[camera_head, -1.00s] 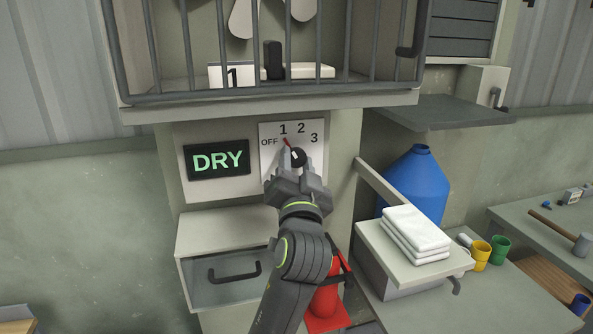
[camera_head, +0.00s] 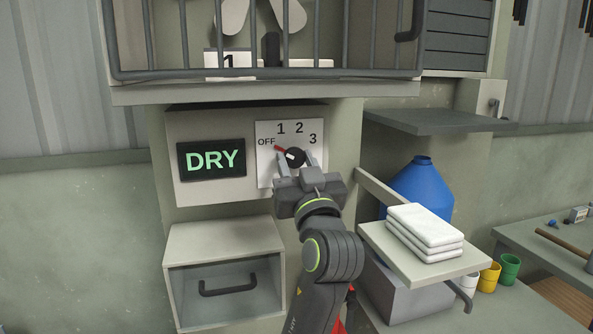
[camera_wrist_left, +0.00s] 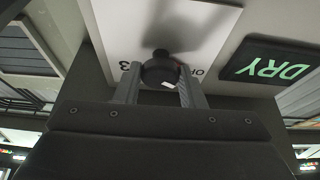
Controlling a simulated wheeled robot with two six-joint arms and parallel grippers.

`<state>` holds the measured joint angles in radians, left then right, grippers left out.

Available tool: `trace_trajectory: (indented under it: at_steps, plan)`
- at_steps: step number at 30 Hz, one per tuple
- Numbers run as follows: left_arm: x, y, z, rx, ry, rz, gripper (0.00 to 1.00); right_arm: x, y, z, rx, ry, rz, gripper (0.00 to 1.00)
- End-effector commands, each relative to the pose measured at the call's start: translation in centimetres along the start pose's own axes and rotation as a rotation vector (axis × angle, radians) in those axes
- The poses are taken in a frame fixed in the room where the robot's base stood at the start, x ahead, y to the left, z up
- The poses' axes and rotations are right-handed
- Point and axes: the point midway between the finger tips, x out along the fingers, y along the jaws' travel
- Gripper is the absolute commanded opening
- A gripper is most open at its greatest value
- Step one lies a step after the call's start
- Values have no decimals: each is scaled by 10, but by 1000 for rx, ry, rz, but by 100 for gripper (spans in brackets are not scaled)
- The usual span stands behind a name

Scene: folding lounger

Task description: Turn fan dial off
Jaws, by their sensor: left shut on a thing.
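The fan dial (camera_head: 295,157) is a black knob with a red pointer on a white plate (camera_head: 265,172) marked OFF, 1, 2 and 3. The red pointer (camera_head: 280,149) points left toward the OFF mark. My left gripper (camera_head: 296,162) is shut on the dial, one finger on each side of it. In the left wrist view the dial (camera_wrist_left: 160,70) sits between the two fingers of the left gripper (camera_wrist_left: 162,84). My right gripper is not in view.
A green DRY display (camera_head: 211,159) is left of the plate. A drawer (camera_head: 225,262) is below. A barred cage (camera_head: 270,75) with a fan (camera_head: 232,15) is above. White towels (camera_head: 425,232) lie on a shelf at right, before a blue jug (camera_head: 422,185).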

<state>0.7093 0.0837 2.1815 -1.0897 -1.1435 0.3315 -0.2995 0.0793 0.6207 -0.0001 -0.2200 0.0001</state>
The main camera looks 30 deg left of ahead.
Motion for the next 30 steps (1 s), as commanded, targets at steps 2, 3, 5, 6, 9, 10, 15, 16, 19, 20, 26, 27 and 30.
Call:
trace_trajectory:
  at_steps: [2,3,5,6,9,10,15,16,19,20,26,27,30]
  plan:
    - [0,0,0,-6,-1,-2,13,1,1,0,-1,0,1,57]
    - [0,0,0,-7,-1,-2,13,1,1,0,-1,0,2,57]
    - [0,0,0,-8,-1,-2,13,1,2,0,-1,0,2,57]
    - [0,0,0,-8,-1,-2,13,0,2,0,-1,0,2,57]
    - [0,0,0,-8,-1,-2,13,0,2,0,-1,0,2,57]
    - [0,0,0,-8,-1,-2,13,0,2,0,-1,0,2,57]
    - [0,0,0,-7,-1,-2,50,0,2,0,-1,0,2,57]
    - [0,0,0,-7,-1,-2,54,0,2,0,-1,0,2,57]
    - [0,0,0,-7,-1,-2,57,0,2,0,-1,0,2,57]
    - [0,0,0,-7,-1,-2,57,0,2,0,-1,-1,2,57]
    - [0,0,0,-6,-1,-2,57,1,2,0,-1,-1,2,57]
    - [0,0,1,-6,-1,-1,57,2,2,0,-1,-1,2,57]
    - [-1,1,4,-7,-1,0,57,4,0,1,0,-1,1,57]
